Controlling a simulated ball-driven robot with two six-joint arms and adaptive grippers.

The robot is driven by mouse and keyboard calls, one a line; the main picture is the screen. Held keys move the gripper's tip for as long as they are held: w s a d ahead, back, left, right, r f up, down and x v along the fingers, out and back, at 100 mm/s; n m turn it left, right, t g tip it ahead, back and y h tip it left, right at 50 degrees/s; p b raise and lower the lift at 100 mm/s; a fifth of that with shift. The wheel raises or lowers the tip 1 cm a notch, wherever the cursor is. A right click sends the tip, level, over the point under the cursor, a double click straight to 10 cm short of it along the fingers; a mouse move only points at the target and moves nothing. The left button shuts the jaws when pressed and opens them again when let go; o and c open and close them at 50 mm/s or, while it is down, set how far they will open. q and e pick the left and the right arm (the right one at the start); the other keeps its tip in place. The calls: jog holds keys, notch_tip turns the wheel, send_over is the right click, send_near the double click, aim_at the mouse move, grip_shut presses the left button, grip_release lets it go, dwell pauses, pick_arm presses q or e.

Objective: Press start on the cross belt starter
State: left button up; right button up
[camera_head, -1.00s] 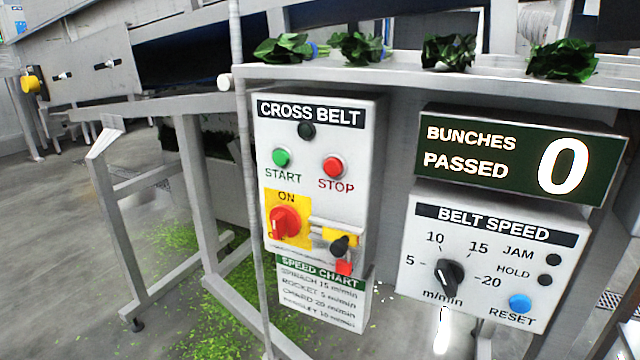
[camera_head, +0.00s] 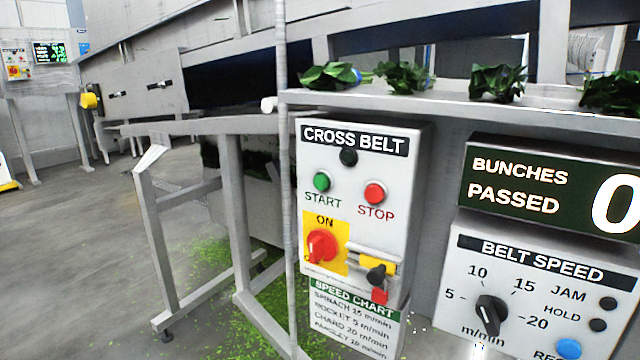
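The cross belt starter (camera_head: 338,170) is a pale grey box labelled CROSS BELT, mounted under the belt's edge in the middle of the head view. Its green START button (camera_head: 321,181) is at the upper left, and the red STOP button (camera_head: 374,194) is to its right. A dark round lamp (camera_head: 348,156) above them looks unlit. A red rotary switch (camera_head: 321,245) on a yellow plate sits under the word ON. A yellow, black and red item (camera_head: 377,272) hangs beside the switch. Neither of my grippers is in view.
Several green bunches (camera_head: 404,77) lie on the belt ledge above. A BUNCHES PASSED display (camera_head: 535,190) and a BELT SPEED box (camera_head: 540,290) are to the right. A speed chart (camera_head: 350,316) hangs below the starter. Metal legs (camera_head: 154,240) stand left; open floor lies beyond.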

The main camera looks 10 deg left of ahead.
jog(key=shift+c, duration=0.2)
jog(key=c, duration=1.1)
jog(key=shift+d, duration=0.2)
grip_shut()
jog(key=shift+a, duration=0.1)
